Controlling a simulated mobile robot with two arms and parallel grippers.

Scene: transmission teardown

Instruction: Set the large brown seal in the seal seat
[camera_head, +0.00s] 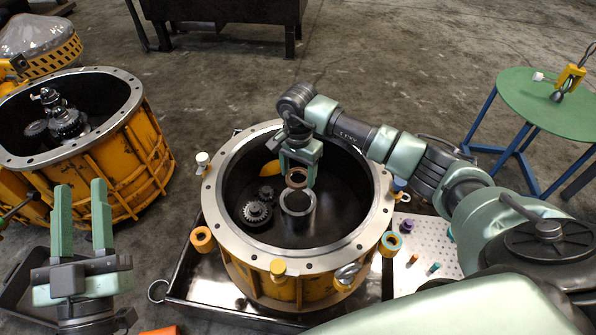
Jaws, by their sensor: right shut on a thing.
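The large brown seal (297,185) is a brown ring between the fingertips of my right gripper (298,170). My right gripper reaches down into the round orange housing and is shut on the seal. A light grey upright ring, apparently the seal seat (297,208), stands on the housing floor just below the seal. The seal appears to be above the seat's rim; whether they touch I cannot tell. My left gripper (81,192) is open and empty, left of the housing, with its fingers pointing up.
The orange housing (232,258) has a wide grey flange and stands on a dark tray (190,285). Gears (254,212) sit inside, left of the seat. A white pegboard (432,240) lies at right. Another housing (130,165) stands at left, a green table (550,105) at upper right.

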